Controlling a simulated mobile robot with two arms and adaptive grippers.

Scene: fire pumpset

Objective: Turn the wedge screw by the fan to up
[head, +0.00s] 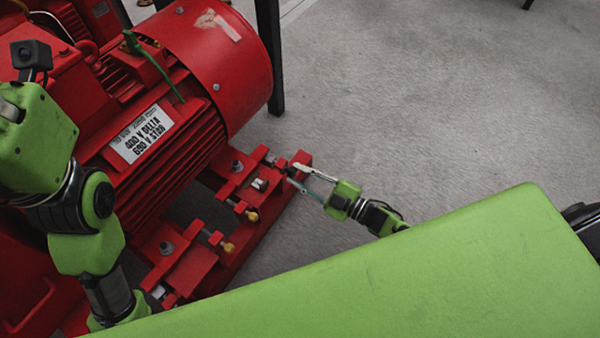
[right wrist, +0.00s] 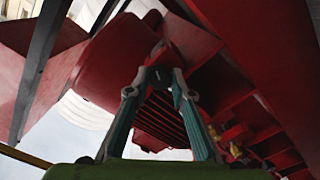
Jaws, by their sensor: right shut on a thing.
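The wedge screw by the fan (head: 289,170) is a small dark screw at the right end of the red base, below the motor's round fan cover (head: 222,60). My right gripper (head: 297,173) reaches it from the right and is shut on it. In the right wrist view the fingertips (right wrist: 159,72) come together at the red base's underside, and they hide most of the screw. Which way the screw is turned cannot be told. My left arm stands at the left of the head view; its gripper's fingers do not show.
The red motor (head: 165,165) with its white label fills the upper left. Other screws with yellow heads, at the middle (head: 252,216) and front (head: 228,247), sit along the red base (head: 262,222). A dark post (head: 270,50) stands behind the fan cover.

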